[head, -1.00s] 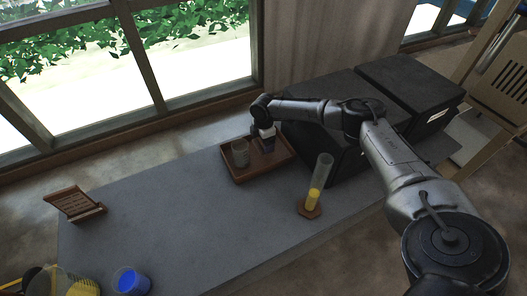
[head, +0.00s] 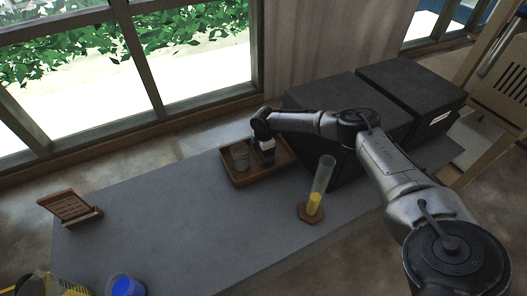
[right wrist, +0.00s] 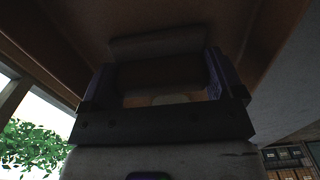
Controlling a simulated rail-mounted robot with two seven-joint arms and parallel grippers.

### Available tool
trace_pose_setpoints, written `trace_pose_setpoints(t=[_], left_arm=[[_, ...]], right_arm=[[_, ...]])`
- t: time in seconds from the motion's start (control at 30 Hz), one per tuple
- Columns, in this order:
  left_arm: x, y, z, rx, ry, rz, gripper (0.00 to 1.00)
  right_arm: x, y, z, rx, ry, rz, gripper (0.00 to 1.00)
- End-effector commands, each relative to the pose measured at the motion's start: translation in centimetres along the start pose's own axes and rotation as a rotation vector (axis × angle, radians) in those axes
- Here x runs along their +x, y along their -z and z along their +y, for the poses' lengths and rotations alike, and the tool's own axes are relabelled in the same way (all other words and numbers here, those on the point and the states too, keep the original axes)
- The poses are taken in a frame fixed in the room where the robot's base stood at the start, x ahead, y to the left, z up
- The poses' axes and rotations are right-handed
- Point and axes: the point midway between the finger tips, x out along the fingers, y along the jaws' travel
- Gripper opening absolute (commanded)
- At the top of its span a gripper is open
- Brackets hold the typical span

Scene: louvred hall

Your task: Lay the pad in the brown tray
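The brown tray (head: 235,182) lies on the grey table near the black boxes. In the right wrist view the two purple-dark fingers (right wrist: 160,78) are wide apart, with brown tray surface (right wrist: 262,45) beyond. A grey, flat-looking piece (right wrist: 157,44), perhaps the pad, shows at or just past the fingertips. I cannot tell whether the fingers grip it or whether it touches the tray. My left gripper is out of view.
A clear cylinder with yellow content (head: 322,178) stands on a brown coaster (head: 311,213) right of the tray. Black boxes (head: 350,95) stand behind. A wooden stand (head: 70,208) and a blue cup (head: 124,285) are at left. The table's middle (head: 170,220) is clear.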

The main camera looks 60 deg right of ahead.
Motion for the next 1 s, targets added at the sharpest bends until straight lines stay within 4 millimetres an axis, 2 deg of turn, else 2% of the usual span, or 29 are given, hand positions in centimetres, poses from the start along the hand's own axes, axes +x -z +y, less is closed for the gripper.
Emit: trace_pose_setpoints(t=[0.13, 0.43, 1.0], left_arm=[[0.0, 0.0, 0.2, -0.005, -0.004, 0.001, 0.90], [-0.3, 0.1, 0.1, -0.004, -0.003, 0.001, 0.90], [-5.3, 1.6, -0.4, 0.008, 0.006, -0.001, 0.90]], right_arm=[[0.0, 0.0, 0.0, 0.000, 0.000, 0.000, 1.00], [-0.7, 0.0, 0.0, 0.000, 0.000, 0.001, 1.00], [-10.3, 0.0, 0.0, 0.000, 0.000, 0.000, 1.00]])
